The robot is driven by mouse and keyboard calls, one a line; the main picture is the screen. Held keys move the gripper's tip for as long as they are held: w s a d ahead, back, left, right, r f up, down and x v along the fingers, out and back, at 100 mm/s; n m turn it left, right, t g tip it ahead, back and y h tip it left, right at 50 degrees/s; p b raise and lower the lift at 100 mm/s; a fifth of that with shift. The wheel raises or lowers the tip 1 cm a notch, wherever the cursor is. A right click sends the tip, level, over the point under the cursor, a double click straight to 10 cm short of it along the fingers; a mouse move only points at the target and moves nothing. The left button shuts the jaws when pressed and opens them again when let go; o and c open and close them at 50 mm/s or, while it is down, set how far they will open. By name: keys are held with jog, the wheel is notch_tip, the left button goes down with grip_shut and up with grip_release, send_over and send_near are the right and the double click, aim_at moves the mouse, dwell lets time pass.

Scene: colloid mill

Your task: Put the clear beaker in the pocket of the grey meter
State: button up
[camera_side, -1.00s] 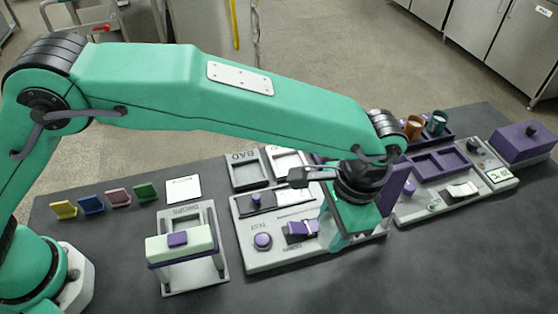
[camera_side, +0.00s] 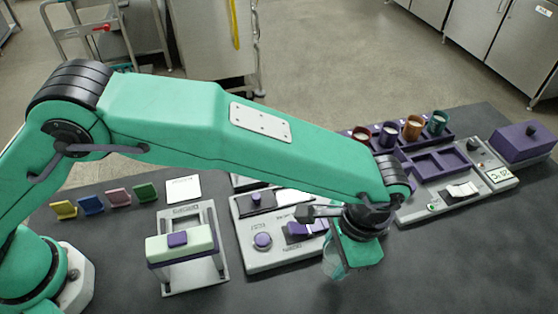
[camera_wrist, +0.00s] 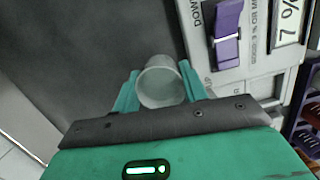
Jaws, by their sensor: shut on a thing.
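My gripper (camera_side: 345,262) is shut on the clear beaker (camera_side: 332,267), just off the front right edge of the grey meter (camera_side: 262,258). In the wrist view the beaker (camera_wrist: 160,84) looks upright between the two teal fingers, over dark bench. The meter (camera_wrist: 245,78) lies just right of the beaker there, with a purple fitting (camera_wrist: 228,32) and a percent display (camera_wrist: 288,22). In the side view the purple fitting (camera_side: 305,229) shows left of my gripper. My arm hides the meter's right part in the side view. I cannot tell the beaker's height above the bench.
A second grey device (camera_side: 450,203) with a temperature display stands to the right, by a purple rack holding several cups (camera_side: 413,127). A press-like stand (camera_side: 180,245) is left of the meter. The front right bench is clear.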

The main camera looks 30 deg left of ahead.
aim_at(333, 264)
jog(key=shift+f, duration=0.15)
jog(key=shift+f, duration=1.85)
jog(key=shift+f, duration=0.15)
jog(key=o, duration=0.7)
jog(key=r, duration=0.4)
jog(key=d+r, duration=0.1)
jog(key=r, duration=0.3)
jog(key=w+r, duration=0.1)
jog(key=r, duration=0.3)
jog(key=shift+d+r, duration=0.1)
jog(key=shift+d, duration=0.25)
jog(key=shift+w, duration=0.1)
